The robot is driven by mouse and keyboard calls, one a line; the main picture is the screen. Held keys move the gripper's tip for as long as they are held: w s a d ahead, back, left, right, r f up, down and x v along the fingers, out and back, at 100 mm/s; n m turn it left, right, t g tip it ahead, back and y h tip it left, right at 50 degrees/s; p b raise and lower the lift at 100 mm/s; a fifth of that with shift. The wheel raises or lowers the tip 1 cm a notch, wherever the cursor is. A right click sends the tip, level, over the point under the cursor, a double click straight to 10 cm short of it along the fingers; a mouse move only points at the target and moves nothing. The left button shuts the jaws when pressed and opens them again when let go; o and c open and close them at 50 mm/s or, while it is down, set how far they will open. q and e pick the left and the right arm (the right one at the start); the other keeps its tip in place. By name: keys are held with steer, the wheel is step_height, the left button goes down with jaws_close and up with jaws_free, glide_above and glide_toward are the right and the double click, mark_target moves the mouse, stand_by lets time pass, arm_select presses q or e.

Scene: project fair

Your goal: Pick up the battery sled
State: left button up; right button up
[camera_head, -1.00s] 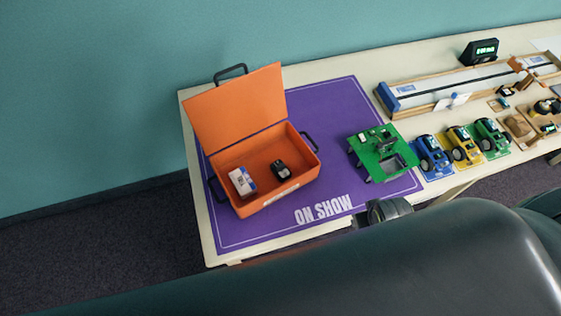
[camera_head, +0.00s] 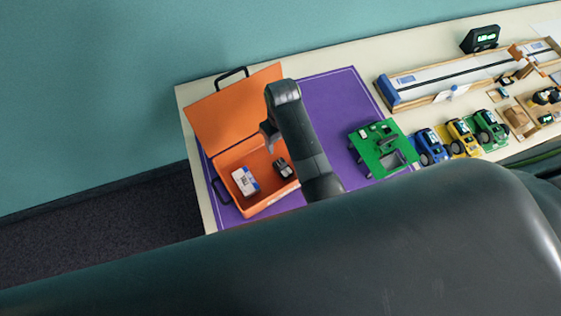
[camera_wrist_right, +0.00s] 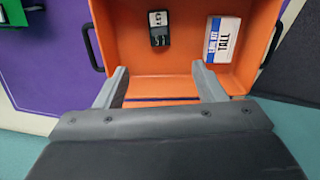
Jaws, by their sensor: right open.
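The battery sled appears to be the small black block with a pale label (camera_head: 283,167) inside the open orange case (camera_head: 228,158). My right gripper (camera_head: 267,136) hangs over the case, near the hinge between lid and tray. In the right wrist view its two grey fingers (camera_wrist_right: 160,76) are spread apart and empty, with the black block beyond them and roughly centred between them. My right arm covers the right part of the case. My left gripper is out of view.
The case stands on a purple mat (camera_head: 336,105) on a pale table (camera_head: 352,57). A green stand (camera_head: 382,148) is to the right. Blue (camera_head: 429,148), yellow (camera_head: 461,140) and green (camera_head: 490,130) toy vehicles and a long track (camera_head: 450,80) lie farther right. The case's lid is raised.

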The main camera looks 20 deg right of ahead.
glide_toward(283, 165)
step_height(283, 165, down, 5)
steer(key=shift+w+f+b, duration=0.1)
steer(key=shift+b, duration=0.45)
steer(key=shift+f, duration=0.2)
step_height(283, 165, down, 5)
steer(key=b, duration=0.7)
steer(key=shift+f, duration=0.1)
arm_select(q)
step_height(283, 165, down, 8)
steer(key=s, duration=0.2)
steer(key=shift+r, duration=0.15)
arm_select(e)
steer(key=c, duration=1)
